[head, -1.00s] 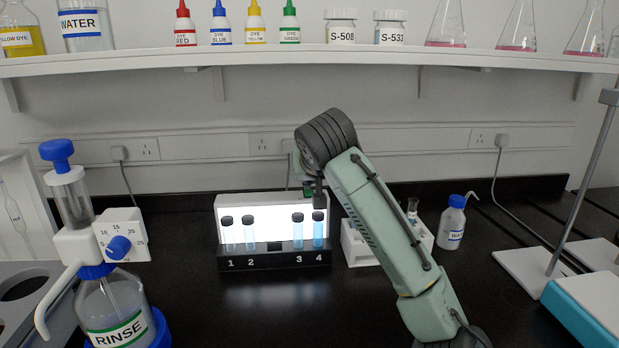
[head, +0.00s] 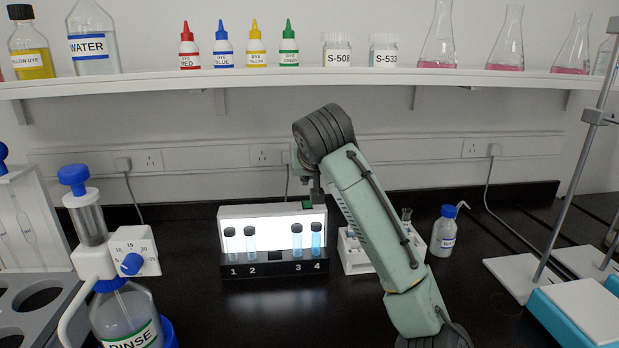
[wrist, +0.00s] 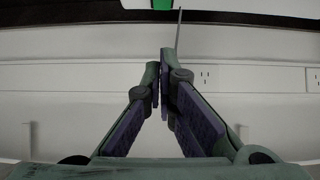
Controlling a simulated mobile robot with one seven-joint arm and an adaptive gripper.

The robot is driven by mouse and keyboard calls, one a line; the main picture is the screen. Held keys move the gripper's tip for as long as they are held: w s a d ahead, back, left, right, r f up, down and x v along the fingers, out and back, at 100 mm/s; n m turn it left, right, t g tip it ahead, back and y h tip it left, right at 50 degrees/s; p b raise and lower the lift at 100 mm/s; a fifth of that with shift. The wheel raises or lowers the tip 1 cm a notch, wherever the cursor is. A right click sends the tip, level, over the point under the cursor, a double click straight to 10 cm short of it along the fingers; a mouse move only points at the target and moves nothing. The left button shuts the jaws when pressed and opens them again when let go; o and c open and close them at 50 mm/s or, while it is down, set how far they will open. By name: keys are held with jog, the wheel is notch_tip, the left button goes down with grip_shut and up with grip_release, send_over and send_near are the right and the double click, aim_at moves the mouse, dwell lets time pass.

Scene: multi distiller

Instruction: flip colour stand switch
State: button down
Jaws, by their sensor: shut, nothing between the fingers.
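The colour stand (head: 273,212) is a white box with a glowing panel on a black base (head: 274,268). It holds tubes of pale to brighter blue liquid over the numbers 1 to 4. A small green switch (head: 307,204) shows at its top right corner. My gripper (head: 317,202) points down right beside the switch; I cannot tell whether they touch. In the wrist view my gripper (wrist: 162,85) is shut and empty, its fingertips together. A green patch (wrist: 147,4) at that view's top edge may be the switch.
A white rack (head: 358,262) with tubes stands right of the stand, partly behind my arm. A wash bottle (head: 444,232) is further right. The rinse dispenser (head: 125,310) stands front left. The black bench before the stand is clear.

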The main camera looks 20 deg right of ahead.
jog(key=s+a+r+b, duration=0.1)
jog(key=s+r+b, duration=0.1)
jog(key=s+r, duration=0.4)
jog(key=shift+a+r+b, duration=0.25)
jog(key=shift+r+b, duration=0.15)
jog(key=shift+r, duration=0.55)
